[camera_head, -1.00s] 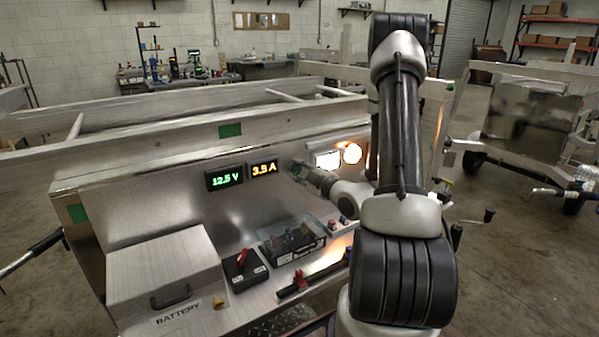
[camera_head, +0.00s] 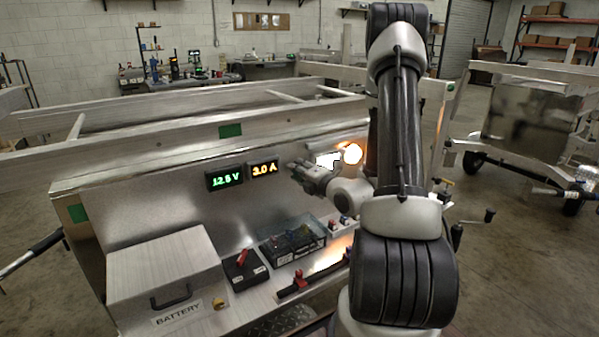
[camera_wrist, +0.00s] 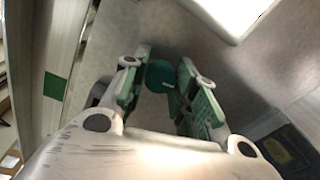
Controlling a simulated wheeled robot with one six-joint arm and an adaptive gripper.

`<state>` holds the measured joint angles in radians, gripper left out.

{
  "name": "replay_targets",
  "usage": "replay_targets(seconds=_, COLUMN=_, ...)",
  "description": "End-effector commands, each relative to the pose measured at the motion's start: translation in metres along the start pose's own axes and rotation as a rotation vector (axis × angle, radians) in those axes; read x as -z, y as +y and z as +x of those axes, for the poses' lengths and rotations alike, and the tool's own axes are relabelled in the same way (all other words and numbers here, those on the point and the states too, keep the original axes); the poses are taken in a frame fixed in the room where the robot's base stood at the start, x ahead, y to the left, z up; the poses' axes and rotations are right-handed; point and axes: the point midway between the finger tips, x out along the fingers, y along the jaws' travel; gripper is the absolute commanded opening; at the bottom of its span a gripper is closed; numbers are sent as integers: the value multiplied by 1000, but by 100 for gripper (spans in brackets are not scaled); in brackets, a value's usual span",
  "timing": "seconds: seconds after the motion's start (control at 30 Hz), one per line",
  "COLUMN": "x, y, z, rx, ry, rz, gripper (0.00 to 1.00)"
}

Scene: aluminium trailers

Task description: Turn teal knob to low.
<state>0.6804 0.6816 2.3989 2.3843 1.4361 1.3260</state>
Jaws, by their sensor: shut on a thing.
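The round teal knob (camera_wrist: 160,76) sits between my gripper's two fingers (camera_wrist: 159,88) in the wrist view. The green-padded fingers are closed on its sides. Its pointer and markings cannot be made out. In the head view my gripper (camera_head: 303,172) is at the upright aluminium panel (camera_head: 200,208), just right of the displays, and hides the knob there. The amber display (camera_head: 264,169) reads 3.0 A. The green display (camera_head: 226,179) beside it shows a voltage.
Below are a clear-lidded box (camera_head: 293,242), a black box with a red switch (camera_head: 244,268) and the battery box (camera_head: 166,272). A frame rail (camera_head: 190,135) runs above.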

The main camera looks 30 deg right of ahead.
Motion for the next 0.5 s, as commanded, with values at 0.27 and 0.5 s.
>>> replay_targets(seconds=0.27, x=3, y=-2, z=-1, rx=23, ry=-14, rz=-254, gripper=4)
replay_targets(seconds=0.5, x=3, y=-2, z=-1, rx=37, ry=-30, rz=-481, gripper=4)
